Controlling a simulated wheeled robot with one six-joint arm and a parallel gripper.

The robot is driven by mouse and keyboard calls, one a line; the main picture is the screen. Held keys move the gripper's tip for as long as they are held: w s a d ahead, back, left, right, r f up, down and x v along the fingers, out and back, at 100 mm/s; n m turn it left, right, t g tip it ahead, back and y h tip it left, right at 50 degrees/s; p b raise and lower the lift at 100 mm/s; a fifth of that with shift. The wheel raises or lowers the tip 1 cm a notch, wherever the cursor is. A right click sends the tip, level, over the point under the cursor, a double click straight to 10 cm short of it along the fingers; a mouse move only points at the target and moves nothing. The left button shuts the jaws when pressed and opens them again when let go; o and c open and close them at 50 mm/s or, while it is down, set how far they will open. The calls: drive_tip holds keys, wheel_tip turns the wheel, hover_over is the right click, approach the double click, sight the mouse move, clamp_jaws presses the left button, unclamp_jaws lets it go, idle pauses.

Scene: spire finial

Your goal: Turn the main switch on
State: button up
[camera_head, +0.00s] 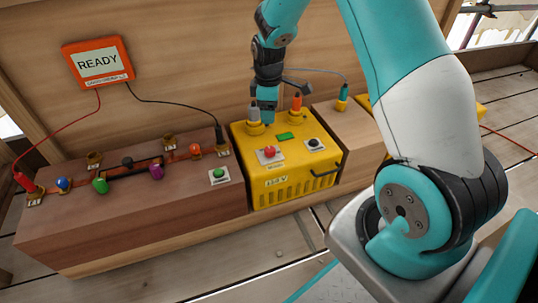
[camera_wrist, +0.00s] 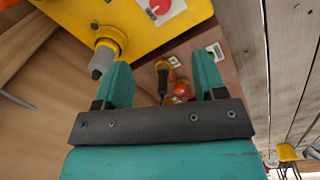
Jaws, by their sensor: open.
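A yellow power box (camera_head: 270,187) stands on the right part of the wooden bench. A red knob on a white plate (camera_head: 269,153) and a black round control (camera_head: 314,144) are on its top; I cannot read which is labelled the main switch. The red knob (camera_wrist: 161,6) also shows at the top edge of the wrist view. My gripper (camera_head: 266,108) is above the back of the box, beside the grey plug (camera_head: 253,114). In the wrist view my gripper (camera_wrist: 162,74) is open and empty, with the grey plug (camera_wrist: 104,60) just left of its left finger, outside the jaws.
A red-orange plug (camera_head: 297,103) rises from the box's back. A green-button plate (camera_head: 219,175) and coloured parts sit on the brown block (camera_head: 130,215) at left. A "READY" display (camera_head: 98,62) hangs on the wall with two cables. Open floor lies in front.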

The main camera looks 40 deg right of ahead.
sight(269, 149)
drive_tip(key=f+b, duration=0.2)
drive_tip(key=f, duration=0.3)
drive_tip(key=f+b, duration=0.2)
drive_tip(key=f, duration=0.3)
drive_tip(key=f+b, duration=0.3)
drive_tip(key=f, duration=0.3)
drive_tip(key=shift+w+d, duration=0.2)
drive_tip(key=shift+w, duration=0.05)
drive_tip(key=c, duration=0.9)
